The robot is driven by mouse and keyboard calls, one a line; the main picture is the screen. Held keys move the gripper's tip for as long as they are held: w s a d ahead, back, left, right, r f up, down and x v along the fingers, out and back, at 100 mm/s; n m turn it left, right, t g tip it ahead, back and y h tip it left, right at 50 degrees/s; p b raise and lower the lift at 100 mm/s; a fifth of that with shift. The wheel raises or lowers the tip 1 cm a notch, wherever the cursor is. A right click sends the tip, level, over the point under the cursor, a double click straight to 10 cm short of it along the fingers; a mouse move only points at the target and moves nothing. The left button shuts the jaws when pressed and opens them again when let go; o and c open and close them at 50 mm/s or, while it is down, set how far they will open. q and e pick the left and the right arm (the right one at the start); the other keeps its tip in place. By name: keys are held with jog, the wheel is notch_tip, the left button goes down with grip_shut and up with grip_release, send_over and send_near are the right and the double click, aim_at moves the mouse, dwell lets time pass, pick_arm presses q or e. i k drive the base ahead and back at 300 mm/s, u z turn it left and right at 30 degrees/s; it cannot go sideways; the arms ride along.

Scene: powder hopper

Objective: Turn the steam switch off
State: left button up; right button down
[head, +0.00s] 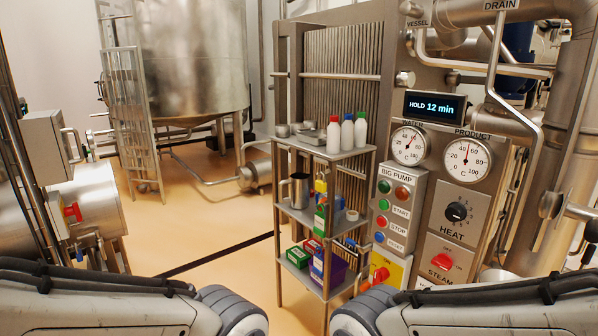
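The steam switch (442,262) is a red rotary knob on a plate marked STEAM, low on the grey control panel at the right of the head view. Small position marks sit around it; I cannot clearly read which one the knob points to. The lower edge of its plate is close to my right arm, which crosses the bottom right corner. My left arm crosses the bottom left corner. Neither gripper's fingers show in the view, and nothing is seen touching the switch.
Above the switch are the black HEAT knob (456,212), two dials and a display reading HOLD 12 min (436,106). Left of it are the BIG PUMP buttons (397,212) and a red knob on a yellow plate (380,273). A shelf rack (322,152) with bottles stands beside the panel.

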aim_at(443, 262)
jog(key=z, duration=3.55)
jog(key=k, duration=0.55)
jog(key=u, duration=2.4)
